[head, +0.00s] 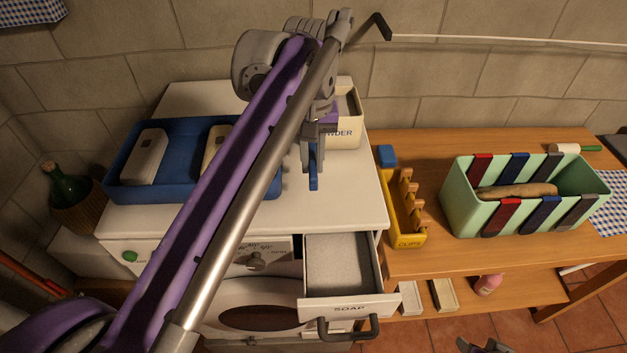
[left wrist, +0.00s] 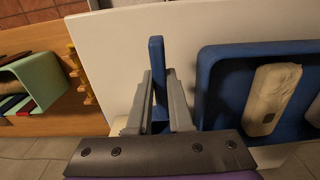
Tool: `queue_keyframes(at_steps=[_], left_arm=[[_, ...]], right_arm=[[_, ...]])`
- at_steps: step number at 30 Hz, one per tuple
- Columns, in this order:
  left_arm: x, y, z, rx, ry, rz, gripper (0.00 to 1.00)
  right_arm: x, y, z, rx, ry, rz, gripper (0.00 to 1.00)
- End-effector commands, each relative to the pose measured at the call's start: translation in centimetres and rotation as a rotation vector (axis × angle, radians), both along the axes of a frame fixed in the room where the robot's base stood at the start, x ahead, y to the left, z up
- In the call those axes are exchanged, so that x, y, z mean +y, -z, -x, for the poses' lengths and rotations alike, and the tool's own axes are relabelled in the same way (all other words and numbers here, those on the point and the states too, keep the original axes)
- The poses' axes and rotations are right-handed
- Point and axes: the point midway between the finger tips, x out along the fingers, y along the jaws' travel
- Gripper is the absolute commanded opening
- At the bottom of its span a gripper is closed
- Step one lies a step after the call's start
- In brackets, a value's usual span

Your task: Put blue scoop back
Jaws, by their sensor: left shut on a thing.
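My left gripper (head: 312,158) is shut on the blue scoop (head: 313,181) above the white washer top, in front of the cream powder box (head: 345,125). In the left wrist view the blue strip of the scoop (left wrist: 156,60) stands between the two fingers (left wrist: 159,95); the rest of the scoop is hidden. The powder box is open at the top and partly covered by my gripper. The soap drawer (head: 350,308) is pulled out and holds pale grey powder. Part of my right gripper (head: 484,346) shows at the bottom edge; its jaws are unclear.
A blue tray (head: 190,193) with pale packs stands left on the washer (head: 340,215). On the wooden bench (head: 460,262) are a yellow clips holder (head: 408,240) and a mint-green bin (head: 455,205) with coloured clips. The washer top's front right is clear.

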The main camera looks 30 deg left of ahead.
Motion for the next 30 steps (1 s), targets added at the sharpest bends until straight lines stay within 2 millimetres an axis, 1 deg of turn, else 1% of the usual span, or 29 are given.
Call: queue_keyframes(at_steps=[1,2,7,12,15,23,27,28,30], left_arm=[[0.0,1.0,0.1,0.001,0.0,0.001,0.0],[0.0,1.4,0.1,0.001,0.0,0.001,0.0],[0.0,2.9,0.0,0.0,0.0,0.001,0.0],[-0.1,5.5,0.0,0.0,0.0,0.002,0.0],[-0.1,6.4,0.0,-0.001,0.0,0.002,0.0],[-0.1,6.6,0.0,-0.001,0.0,0.002,0.0],[-0.1,7.0,0.0,0.0,0.0,0.002,0.0],[-0.1,6.9,0.0,0.0,0.0,0.002,0.24],[-0.1,6.8,0.0,-0.001,0.0,0.002,0.37]], right_arm=[[0.0,0.2,0.1,0.002,0.0,0.0,0.5],[0.0,0.2,0.1,0.002,0.0,0.0,0.5],[0.0,0.2,0.1,0.002,0.0,0.0,0.5],[0.0,0.4,0.2,0.004,0.0,0.0,0.5],[0.0,0.4,0.2,0.004,0.0,0.0,0.5],[0.0,0.4,0.2,0.004,0.0,0.0,0.5],[0.0,0.7,0.4,0.007,0.0,0.0,0.5],[0.0,0.6,0.3,0.006,0.0,0.0,0.5],[0.0,0.6,0.3,0.006,0.0,0.0,0.5]])
